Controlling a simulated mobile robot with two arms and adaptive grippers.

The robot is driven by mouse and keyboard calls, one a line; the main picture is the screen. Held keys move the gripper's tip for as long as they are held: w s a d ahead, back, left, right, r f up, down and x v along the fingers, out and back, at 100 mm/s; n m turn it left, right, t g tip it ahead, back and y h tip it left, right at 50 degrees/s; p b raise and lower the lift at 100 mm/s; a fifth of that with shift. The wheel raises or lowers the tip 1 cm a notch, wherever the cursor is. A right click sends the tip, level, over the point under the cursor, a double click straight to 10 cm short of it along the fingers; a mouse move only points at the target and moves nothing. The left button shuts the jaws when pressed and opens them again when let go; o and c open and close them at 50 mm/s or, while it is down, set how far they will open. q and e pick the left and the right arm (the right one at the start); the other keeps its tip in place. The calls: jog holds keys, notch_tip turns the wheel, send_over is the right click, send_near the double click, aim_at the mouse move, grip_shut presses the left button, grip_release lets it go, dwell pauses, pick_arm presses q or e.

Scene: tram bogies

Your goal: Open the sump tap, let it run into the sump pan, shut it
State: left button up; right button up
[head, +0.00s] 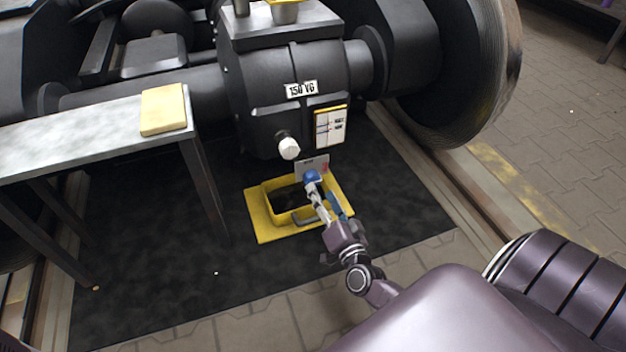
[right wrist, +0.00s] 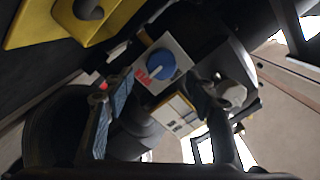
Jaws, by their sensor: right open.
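The sump tap is a round blue knob (head: 312,177) on a grey plate with red marks, low on the black gearbox (head: 262,100). In the right wrist view the blue knob (right wrist: 161,64) carries a pale line across its face. The yellow sump pan (head: 270,207) stands on the floor below it, partly hidden by my right gripper (head: 328,203); its inside looks dark. My right gripper (right wrist: 160,88) is open, its fingers apart on either side of the knob's line; I cannot tell whether they touch it. No stream shows. My left gripper is out of view.
A white cap (head: 289,147) and a white-yellow panel (head: 330,126) sit on the gearbox above the tap. A grey bench (head: 90,132) with a yellow block (head: 163,109) stands at left. A large wheel (head: 465,90) is at right. The dark mat (head: 160,270) is clear in front.

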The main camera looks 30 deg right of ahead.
aim_at(315, 182)
jog(key=b+x, duration=0.2)
jog(key=x, duration=0.4)
jog(key=shift+w+a+b, duration=0.1)
jog(key=shift+w+b, duration=0.05)
jog(key=shift+b, duration=0.25)
jog(key=shift+w, duration=0.45)
jog(key=c, duration=1.2)
jog(key=shift+o, duration=0.2)
jog(key=shift+r, duration=0.1)
